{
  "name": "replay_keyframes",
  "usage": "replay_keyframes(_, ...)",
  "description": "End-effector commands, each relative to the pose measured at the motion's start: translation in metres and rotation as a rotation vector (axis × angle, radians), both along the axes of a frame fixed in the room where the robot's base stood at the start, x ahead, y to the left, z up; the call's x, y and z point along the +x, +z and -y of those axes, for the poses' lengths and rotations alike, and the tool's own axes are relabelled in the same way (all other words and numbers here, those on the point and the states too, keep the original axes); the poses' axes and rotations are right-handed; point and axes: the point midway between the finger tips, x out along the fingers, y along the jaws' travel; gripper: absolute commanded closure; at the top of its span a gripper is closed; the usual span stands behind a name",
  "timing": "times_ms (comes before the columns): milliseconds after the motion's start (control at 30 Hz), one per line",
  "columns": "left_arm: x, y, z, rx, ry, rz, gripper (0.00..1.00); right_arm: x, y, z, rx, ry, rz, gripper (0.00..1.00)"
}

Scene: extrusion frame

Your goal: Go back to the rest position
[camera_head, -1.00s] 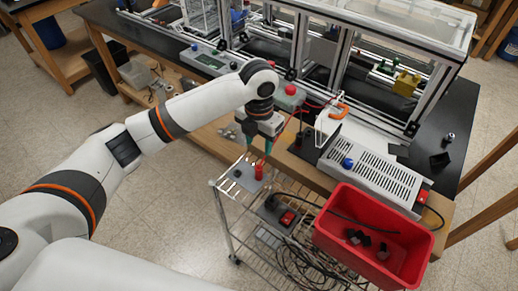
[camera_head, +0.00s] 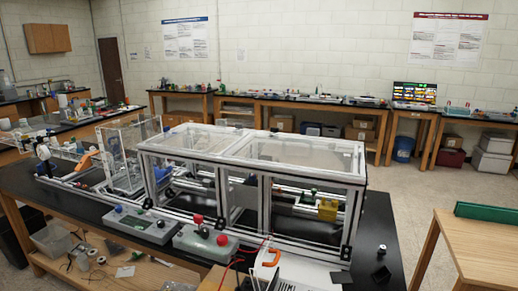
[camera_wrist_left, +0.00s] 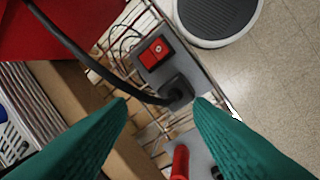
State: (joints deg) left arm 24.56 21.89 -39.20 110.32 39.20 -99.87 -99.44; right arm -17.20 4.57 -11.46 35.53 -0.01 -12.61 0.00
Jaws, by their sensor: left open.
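My left gripper (camera_wrist_left: 161,104) shows in the left wrist view as two green fingers, spread apart with nothing held. They are above a wire shelf cart (camera_wrist_left: 150,138). A red cylinder (camera_wrist_left: 180,162) stands near the bottom of that view on a grey plate, close to the right finger and free of the gripper. Neither arm shows in the head view. My right gripper is in no view.
The clear-topped extrusion frame (camera_head: 262,143) stands on a black bench. In the wrist view, a red switch (camera_wrist_left: 155,52), a black cable (camera_wrist_left: 97,68) and a red bin (camera_wrist_left: 60,25) lie close to the fingers. A wooden table (camera_head: 480,250) is at right.

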Motion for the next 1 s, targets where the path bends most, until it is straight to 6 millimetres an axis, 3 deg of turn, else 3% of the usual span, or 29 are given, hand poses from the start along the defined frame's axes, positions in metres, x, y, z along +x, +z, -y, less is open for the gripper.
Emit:
replay_keyframes(33,-0.015,-0.007,0.004,-0.045,0.134,-0.023,0.53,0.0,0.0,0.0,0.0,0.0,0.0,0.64)
replay_keyframes(267,-0.059,-0.023,-0.004,-0.2,0.798,-0.119,0.53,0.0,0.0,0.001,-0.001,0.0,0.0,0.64)
replay_keyframes(500,-0.106,-0.033,-0.043,-0.309,1.493,-0.208,0.53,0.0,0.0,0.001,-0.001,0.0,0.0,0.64)
replay_keyframes(700,-0.138,-0.036,-0.078,-0.354,1.917,-0.225,0.53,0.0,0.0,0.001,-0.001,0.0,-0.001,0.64)
replay_keyframes(967,-0.177,-0.034,-0.119,-0.393,2.343,-0.191,0.53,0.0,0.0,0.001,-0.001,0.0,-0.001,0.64)
replay_keyframes(1000,-0.177,-0.041,-0.121,-0.391,2.37,-0.189,0.53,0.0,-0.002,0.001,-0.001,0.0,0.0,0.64)
